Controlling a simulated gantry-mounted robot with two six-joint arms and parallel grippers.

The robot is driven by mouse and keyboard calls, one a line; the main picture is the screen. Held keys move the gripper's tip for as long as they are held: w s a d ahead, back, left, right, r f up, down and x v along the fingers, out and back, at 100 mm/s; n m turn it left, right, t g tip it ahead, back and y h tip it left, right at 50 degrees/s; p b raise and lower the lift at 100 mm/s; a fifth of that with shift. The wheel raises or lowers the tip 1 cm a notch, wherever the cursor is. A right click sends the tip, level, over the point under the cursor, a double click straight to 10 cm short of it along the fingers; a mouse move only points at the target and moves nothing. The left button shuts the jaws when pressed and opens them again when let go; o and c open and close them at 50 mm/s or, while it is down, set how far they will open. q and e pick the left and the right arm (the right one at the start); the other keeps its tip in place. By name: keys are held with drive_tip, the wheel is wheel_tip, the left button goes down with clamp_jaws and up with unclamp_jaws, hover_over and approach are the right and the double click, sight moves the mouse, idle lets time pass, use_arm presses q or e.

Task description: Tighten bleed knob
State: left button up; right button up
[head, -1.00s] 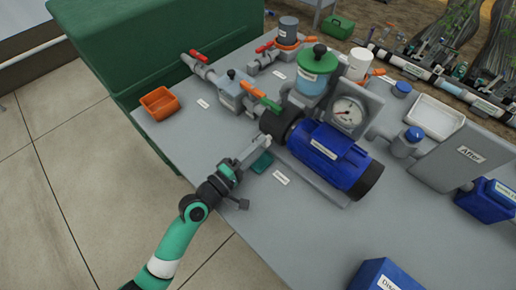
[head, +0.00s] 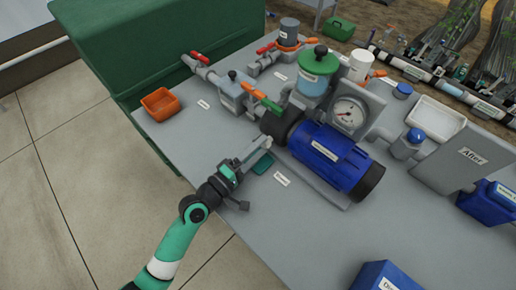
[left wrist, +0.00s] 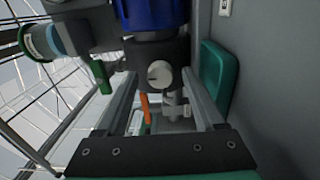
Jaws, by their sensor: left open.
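The bleed knob (left wrist: 160,74) appears to be the pale round knob with a slot mark on the dark pump head in the left wrist view. I cannot pick it out in the head view, where the gripper covers that side of the pump head (head: 281,123). My left gripper (head: 266,147) is open beside the pump head. In the left wrist view its two fingers (left wrist: 160,86) reach forward on either side of the knob, with space between them and no visible grip. My right gripper is not in view.
The blue pump motor (head: 327,157) is right of the gripper, with a pressure gauge (head: 348,115) behind it. Green- and orange-handled valves (head: 263,98) stand behind the pump head. An orange tray (head: 160,103) is at the left table edge.

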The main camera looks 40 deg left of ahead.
use_arm(q)
drive_tip(key=shift+s, duration=0.1)
drive_tip(key=shift+s+f, duration=0.1)
drive_tip(key=shift+s, duration=0.3)
drive_tip(key=s, duration=0.6)
drive_tip(key=s+a+b, duration=0.1)
drive_tip(key=s, duration=0.3)
drive_tip(key=shift+f, duration=0.3)
drive_tip(key=shift+s+d+r, duration=0.1)
drive_tip(key=shift+s, duration=0.25)
drive_tip(key=shift+w, duration=0.1)
